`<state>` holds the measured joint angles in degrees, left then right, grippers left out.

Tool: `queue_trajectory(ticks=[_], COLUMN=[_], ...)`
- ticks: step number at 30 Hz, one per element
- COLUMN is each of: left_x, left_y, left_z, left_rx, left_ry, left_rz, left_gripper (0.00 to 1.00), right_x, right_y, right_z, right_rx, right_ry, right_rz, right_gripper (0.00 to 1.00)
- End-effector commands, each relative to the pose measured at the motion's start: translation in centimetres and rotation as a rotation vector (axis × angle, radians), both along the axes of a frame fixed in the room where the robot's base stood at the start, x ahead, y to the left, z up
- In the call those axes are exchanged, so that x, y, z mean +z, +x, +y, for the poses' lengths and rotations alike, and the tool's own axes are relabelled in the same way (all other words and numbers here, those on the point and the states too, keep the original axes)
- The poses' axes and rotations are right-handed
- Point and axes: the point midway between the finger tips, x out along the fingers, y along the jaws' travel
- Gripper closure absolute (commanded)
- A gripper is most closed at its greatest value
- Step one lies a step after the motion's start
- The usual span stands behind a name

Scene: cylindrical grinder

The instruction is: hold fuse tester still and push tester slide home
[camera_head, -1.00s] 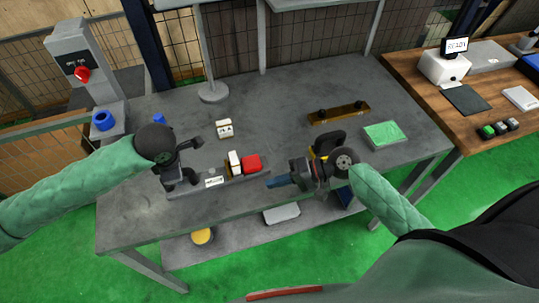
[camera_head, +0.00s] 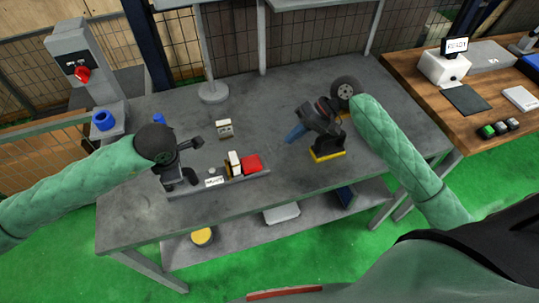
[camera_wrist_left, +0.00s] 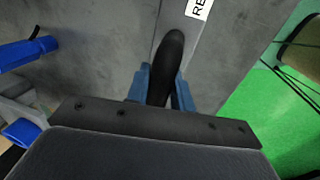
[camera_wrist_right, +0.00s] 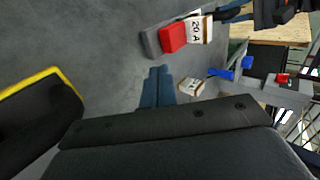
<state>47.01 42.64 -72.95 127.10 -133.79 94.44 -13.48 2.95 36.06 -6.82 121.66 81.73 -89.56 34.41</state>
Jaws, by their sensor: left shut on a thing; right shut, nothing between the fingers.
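The fuse tester (camera_head: 262,179) is a low grey base on the bench with a label near its left end. A white fuse block (camera_head: 235,163) stands on it, against the red slide (camera_head: 252,163) at the right; the right wrist view shows "20 A" on the block (camera_wrist_right: 197,30). Any small gap there is too fine to tell. My left gripper (camera_wrist_left: 163,85) is shut on the tester's upright black handle (camera_wrist_left: 172,55). My right gripper (camera_head: 290,136) is shut and empty, behind and to the right of the slide (camera_wrist_right: 172,38), apart from it.
A second white fuse block (camera_head: 224,128) lies behind the tester. A black thing with a yellow edge (camera_head: 328,154) stands below my right gripper. A lamp-like post base (camera_head: 213,93) stands at the back. The bench between tester and post is mostly clear.

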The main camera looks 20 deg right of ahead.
Motion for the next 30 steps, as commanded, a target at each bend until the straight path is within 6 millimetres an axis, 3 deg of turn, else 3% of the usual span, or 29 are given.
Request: queue_trajectory(ticks=[11, 24, 30], left_x=[0.0, 0.0, 0.0], left_y=[0.0, 0.0, 0.0], left_z=[0.0, 0.0, 0.0], left_rx=[0.000, 0.000, 0.000], left_ry=[0.000, 0.000, 0.000], left_rz=[0.000, 0.000, 0.000], left_gripper=[1.00, 1.00, 1.00], right_x=[-0.7, -5.2, -6.5], right_y=[0.0, 0.0, 0.0], right_z=[0.8, 5.8, 7.0], right_rx=[-0.001, -0.001, -0.001], right_ry=[0.003, 0.003, 0.002], right_rz=[-0.001, 0.001, 0.000], right_gripper=[1.00, 1.00, 1.00])
